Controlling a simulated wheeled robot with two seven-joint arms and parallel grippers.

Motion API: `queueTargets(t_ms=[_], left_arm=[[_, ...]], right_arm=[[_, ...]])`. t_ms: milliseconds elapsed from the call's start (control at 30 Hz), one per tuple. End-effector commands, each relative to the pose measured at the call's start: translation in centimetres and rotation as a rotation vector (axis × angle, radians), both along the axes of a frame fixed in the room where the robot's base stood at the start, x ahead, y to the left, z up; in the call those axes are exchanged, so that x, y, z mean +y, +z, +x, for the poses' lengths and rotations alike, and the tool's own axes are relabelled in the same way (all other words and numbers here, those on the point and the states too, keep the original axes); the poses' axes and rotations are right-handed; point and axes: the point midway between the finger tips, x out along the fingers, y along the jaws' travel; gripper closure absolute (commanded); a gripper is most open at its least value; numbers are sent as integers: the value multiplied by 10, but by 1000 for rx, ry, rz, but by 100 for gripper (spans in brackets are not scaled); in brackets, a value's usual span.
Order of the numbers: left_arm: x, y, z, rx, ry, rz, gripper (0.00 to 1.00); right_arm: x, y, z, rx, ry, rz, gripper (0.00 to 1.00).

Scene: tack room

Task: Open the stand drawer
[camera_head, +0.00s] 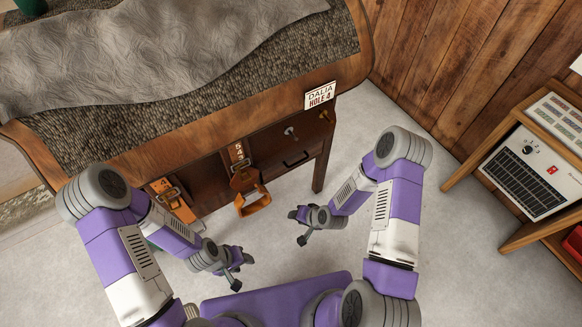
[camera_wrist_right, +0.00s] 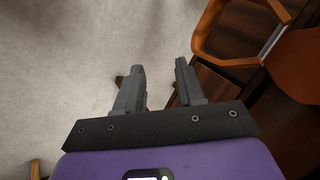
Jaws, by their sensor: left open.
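The wooden stand (camera_head: 210,140) fills the upper left of the head view, its front panel facing my arms. A dark bar handle (camera_head: 297,160) sits on the right part of that panel; the drawer's outline is too dark to tell, and I see no open gap. My left gripper (camera_head: 243,271) is open and empty over the floor, well short of the stand. My right gripper (camera_head: 299,227) is in front of the stand, below the handle and apart from it. The right wrist view shows its two fingers (camera_wrist_right: 160,70) spread with nothing between them.
An orange stirrup (camera_head: 252,203) hangs in front of the stand, left of the handle; it also shows in the right wrist view (camera_wrist_right: 232,62). Another orange piece (camera_head: 172,198) hangs further left. A wooden shelf (camera_head: 510,150) stands right; floor between is clear.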

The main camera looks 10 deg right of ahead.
Motion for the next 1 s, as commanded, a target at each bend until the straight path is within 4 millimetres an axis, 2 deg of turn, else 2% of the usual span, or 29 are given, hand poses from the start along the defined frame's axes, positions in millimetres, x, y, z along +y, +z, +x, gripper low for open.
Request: queueTargets(t_ms=[33, 100, 200, 300, 433, 533, 1000], left_arm=[[0, -14, 0, 0, 0, 0, 53], [0, -23, 0, 0, 0, 0, 53], [0, -34, 0, 0, 0, 0, 53], [0, -42, 0, 0, 0, 0, 53], [0, -48, 0, 0, 0, 0, 53], [0, -50, 0, 0, 0, 0, 53], [0, -73, 0, 0, 1, 0, 53]], right_arm=[[-12, -22, 36, -81, -106, 55, 62], [-27, -33, 79, -195, -236, 155, 62], [-51, -41, 125, -335, -379, 307, 62], [-73, -42, 152, -438, -469, 445, 62], [-91, -39, 169, -514, -522, 565, 62], [-95, -38, 176, -536, -533, 606, 62], [-74, -51, 235, -538, -535, 610, 62]])
